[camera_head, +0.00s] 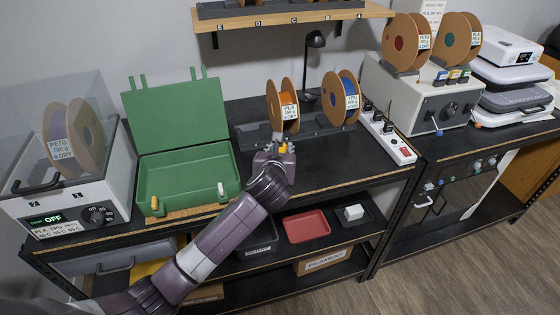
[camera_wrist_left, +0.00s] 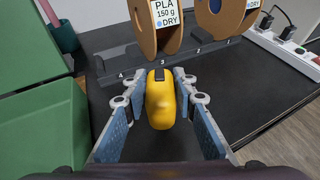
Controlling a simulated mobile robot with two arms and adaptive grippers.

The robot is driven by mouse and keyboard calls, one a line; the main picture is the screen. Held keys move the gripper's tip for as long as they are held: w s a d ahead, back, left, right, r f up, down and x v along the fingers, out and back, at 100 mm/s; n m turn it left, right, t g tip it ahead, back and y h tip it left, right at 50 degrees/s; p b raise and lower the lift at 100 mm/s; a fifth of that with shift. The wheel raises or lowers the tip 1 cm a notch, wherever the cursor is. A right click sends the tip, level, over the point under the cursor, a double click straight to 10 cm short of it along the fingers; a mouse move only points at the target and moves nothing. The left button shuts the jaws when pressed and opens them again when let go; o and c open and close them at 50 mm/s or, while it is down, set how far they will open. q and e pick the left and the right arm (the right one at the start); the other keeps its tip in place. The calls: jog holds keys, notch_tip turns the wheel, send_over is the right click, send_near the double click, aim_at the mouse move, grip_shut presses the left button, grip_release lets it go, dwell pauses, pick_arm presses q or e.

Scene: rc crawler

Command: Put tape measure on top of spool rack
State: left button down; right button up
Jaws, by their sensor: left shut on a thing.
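The yellow tape measure (camera_head: 283,147) is held in my left gripper (camera_head: 274,156), which is shut on it. In the left wrist view the tape measure (camera_wrist_left: 160,105) stands between the two blue-padded fingers of the gripper (camera_wrist_left: 160,98), with its dark end toward the rack. The dark spool rack (camera_head: 250,135) lies on the workbench just beyond the gripper, and it shows in the left wrist view (camera_wrist_left: 118,62) with numbered slots. It bears a PLA spool (camera_head: 273,103) and a TPU spool (camera_head: 333,95). The left part of the rack, by number 4, is bare. My right gripper is not in view.
An open green case (camera_head: 187,180) stands left of the rack, and a dryer box (camera_head: 65,190) farther left. A black lamp (camera_head: 313,42) stands behind the spools. A power strip (camera_head: 388,138) lies to the right. The bench top right of my gripper is clear.

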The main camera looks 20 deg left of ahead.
pick_arm(q)
jog(key=shift+f, duration=2.6)
jog(key=shift+f, duration=0.15)
jog(key=c, duration=1.6)
grip_release()
jog(key=v, duration=1.2)
jog(key=shift+b, duration=0.35)
